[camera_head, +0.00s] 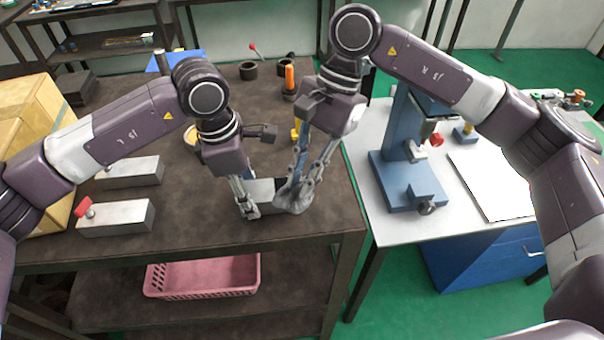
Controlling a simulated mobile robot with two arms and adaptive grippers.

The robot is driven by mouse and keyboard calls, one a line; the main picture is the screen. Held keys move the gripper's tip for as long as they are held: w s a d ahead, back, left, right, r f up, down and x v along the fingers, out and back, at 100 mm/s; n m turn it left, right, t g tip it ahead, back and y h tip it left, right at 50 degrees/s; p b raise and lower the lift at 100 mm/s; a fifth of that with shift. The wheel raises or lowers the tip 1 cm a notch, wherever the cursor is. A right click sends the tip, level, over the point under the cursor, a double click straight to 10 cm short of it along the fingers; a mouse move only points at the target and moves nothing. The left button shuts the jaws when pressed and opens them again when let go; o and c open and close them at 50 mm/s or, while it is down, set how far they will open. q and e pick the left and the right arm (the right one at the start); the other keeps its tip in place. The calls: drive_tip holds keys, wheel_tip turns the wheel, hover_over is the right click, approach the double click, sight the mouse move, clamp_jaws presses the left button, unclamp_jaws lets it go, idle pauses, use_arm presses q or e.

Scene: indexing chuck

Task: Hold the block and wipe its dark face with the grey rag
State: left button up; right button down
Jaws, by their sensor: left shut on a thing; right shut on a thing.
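A grey metal block (264,187) is at the front right part of the dark workbench (200,228), between my two grippers. My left gripper (247,211) is shut on the block at its left end. My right gripper (302,184) points down at the block's right end and is shut on the grey rag (291,202). The crumpled rag hangs right beside the block and seems to touch it. The grippers and the rag hide parts of the block, and I cannot make out its dark face clearly.
Two metal blocks (116,218) lie at the bench's left, with a red-knobbed part (84,207) beside them. An orange-handled tool (289,78) and black rings (248,70) stand behind. A blue press (400,165) stands on the right table. A pink basket (203,278) sits below.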

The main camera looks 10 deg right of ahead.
drive_tip(key=shift+f, duration=0.5)
idle(0.4)
drive_tip(key=shift+w, duration=0.1)
drive_tip(key=shift+w, duration=1.95)
drive_tip(key=shift+r, duration=0.15)
drive_tip(key=shift+s, duration=0.1)
drive_tip(key=shift+s+r, duration=0.15)
drive_tip(key=shift+s, duration=1.75)
drive_tip(key=shift+r, duration=3)
